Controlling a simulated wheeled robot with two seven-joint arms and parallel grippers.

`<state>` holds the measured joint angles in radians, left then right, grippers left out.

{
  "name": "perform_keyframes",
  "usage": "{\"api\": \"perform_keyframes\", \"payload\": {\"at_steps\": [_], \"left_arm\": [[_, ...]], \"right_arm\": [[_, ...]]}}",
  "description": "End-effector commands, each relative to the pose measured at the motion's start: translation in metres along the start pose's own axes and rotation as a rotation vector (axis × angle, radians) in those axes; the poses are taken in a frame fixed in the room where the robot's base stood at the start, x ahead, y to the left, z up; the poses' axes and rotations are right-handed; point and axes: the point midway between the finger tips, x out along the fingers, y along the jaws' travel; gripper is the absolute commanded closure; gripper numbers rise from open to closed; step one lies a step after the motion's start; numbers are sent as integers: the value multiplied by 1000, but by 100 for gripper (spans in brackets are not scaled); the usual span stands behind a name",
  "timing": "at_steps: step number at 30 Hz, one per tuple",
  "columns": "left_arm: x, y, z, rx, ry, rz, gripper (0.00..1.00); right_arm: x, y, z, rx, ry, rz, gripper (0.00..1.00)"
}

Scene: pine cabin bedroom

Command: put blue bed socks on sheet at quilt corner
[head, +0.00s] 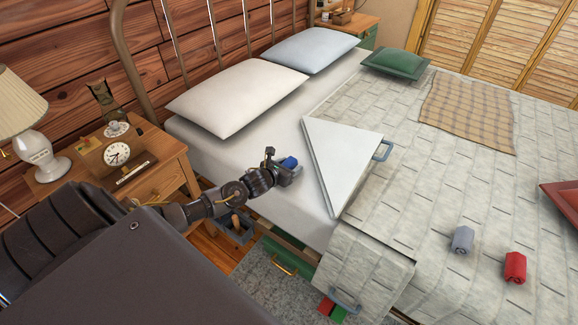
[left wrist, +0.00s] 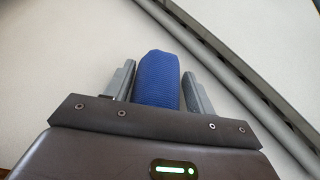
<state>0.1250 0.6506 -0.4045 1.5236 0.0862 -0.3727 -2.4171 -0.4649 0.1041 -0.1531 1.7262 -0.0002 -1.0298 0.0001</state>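The blue bed socks (head: 290,162) are a small roll at the tip of my left gripper (head: 284,170), over the white sheet (head: 235,150). Whether the roll touches the sheet cannot be told. The quilt (head: 400,190) has its corner folded back as a pale triangle (head: 340,155), just right of the socks. My right gripper is not in view.
Grey (head: 462,240) and red (head: 515,267) rolls lie on the quilt. Two pillows (head: 240,98) are at the bed's head. A nightstand (head: 165,165) with clock and lamp stands at left. An open drawer (head: 235,230) is below my left arm.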

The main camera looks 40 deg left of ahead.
Motion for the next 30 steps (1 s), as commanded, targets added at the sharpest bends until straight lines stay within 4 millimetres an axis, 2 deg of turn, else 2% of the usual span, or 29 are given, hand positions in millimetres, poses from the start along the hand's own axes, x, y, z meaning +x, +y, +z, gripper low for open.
{"api": "perform_keyframes", "payload": {"at_steps": [1, 4, 15, 21, 30], "left_arm": [[0, 0, 0, 0, 0, 0, 38], [0, 0, 0, 0, 0, 0, 27], [-2, 0, 5, 0, 0, 0, 27], [-39, 0, 3, 4, 3, -2, 27], [-99, 0, 3, 2, 3, -2, 27]], "right_arm": [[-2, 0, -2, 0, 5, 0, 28], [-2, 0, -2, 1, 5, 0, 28], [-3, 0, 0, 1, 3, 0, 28], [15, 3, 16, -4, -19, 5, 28], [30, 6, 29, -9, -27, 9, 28]]}}
